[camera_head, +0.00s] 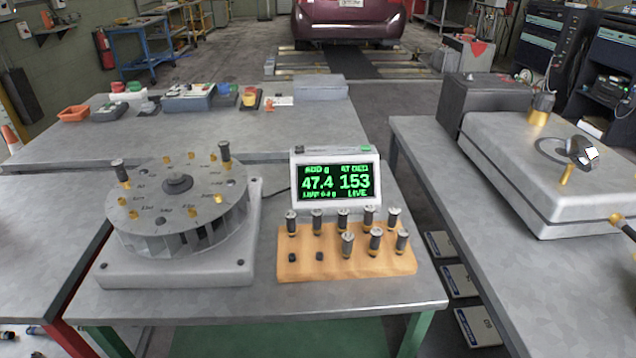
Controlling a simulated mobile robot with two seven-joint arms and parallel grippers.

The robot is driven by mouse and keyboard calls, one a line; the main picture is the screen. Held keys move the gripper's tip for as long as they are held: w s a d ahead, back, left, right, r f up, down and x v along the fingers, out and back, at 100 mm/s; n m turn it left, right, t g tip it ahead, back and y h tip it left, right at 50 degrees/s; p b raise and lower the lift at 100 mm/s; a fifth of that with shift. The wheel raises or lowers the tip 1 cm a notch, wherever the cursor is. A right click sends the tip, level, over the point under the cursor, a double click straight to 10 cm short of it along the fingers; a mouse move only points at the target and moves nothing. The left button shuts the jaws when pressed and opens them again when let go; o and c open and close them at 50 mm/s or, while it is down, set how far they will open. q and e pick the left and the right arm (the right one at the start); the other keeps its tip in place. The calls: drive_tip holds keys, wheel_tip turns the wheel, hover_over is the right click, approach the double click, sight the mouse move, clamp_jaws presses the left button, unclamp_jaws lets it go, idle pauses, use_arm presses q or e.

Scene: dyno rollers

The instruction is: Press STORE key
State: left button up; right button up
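A white display unit (335,178) stands at the back of the centre table. Its green digits read 47.4 under "ADD g" and 153 under "AT DEG", with "LIVE" at the lower right of the screen. Small coloured spots show along its top edge, including a green one (364,148) at the right. They may be keys, but I cannot read any STORE label. Neither of my grippers can be made out in this view.
A grey drum (177,200) with upright pegs stands left of the display. An orange block (345,262) holding several black-and-silver weights sits in front of it. A grey machine (560,150) fills the right table. Bare tabletop lies along the front edge.

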drive_tip(key=shift+c, duration=0.3)
clamp_jaws()
idle(1.6)
